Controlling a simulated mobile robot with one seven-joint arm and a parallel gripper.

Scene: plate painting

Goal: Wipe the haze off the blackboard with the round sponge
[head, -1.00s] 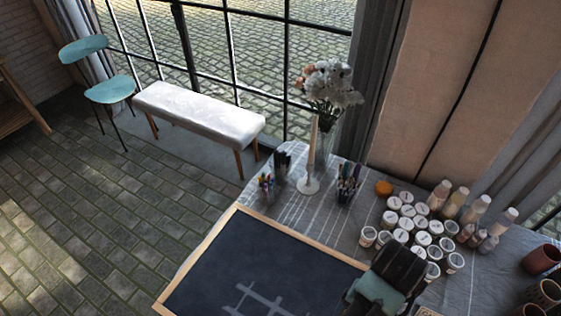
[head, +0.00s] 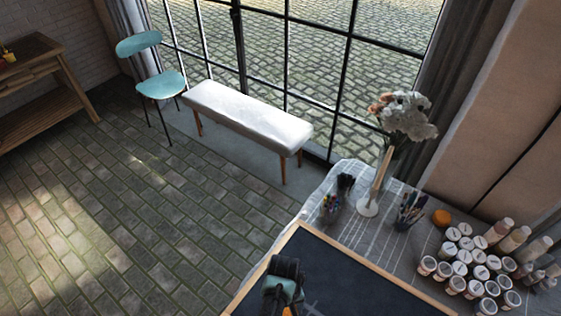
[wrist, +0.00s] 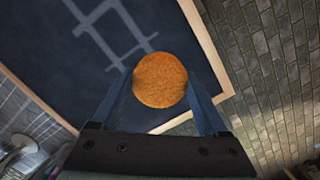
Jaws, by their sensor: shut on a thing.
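The blackboard (head: 352,275) lies on the table in a pale wooden frame, its lower part cut off in the head view. Pale crossing strokes show on its dark surface (wrist: 110,22) in the wrist view. My gripper (head: 284,288) is over the board's left part, near the left frame edge. In the wrist view its two fingers are shut on a round orange sponge (wrist: 160,80), which covers part of the board behind it. I cannot tell whether the sponge touches the board.
Another orange round thing (head: 441,218) lies on the table beside several paint jars (head: 466,257). Pen cups (head: 409,210), a candle holder (head: 367,208) and a flower vase (head: 388,160) stand behind the board. Stone floor (head: 150,220) lies open left of the table.

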